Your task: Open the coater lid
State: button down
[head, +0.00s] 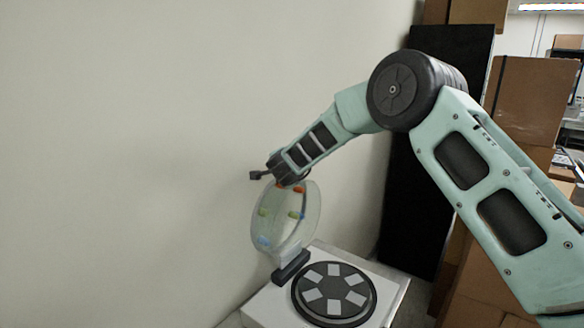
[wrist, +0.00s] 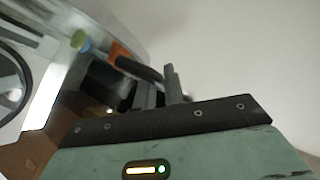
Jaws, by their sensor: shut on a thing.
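The coater lid (head: 306,228) is a clear round cover with coloured knobs around it. In the head view it is raised steeply on a dark hinge (head: 290,266) behind the coater base. The coater base (head: 283,308) is a white box with a dark round plate (head: 333,293) on top bearing several light squares. My gripper (head: 287,183) is at the lid's upper edge, shut on it by an orange part. The wrist view shows the orange part (wrist: 121,52) and the clear lid (wrist: 125,28) close to my gripper (wrist: 150,88). The fingertips are partly hidden.
A plain wall (head: 150,130) stands behind and left of the coater. A tall black panel (head: 430,170) and cardboard boxes (head: 530,100) stand at the right behind my arm. The space left of the lid is clear up to the wall.

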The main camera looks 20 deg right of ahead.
jog(key=shift+w, duration=0.15)
jog(key=c, duration=1.5)
grip_release()
jog(key=shift+f, duration=0.1)
jog(key=shift+a, duration=0.1)
jog(key=b+v, duration=0.6)
jog(key=v, duration=1.1)
jog(key=shift+s, duration=0.25)
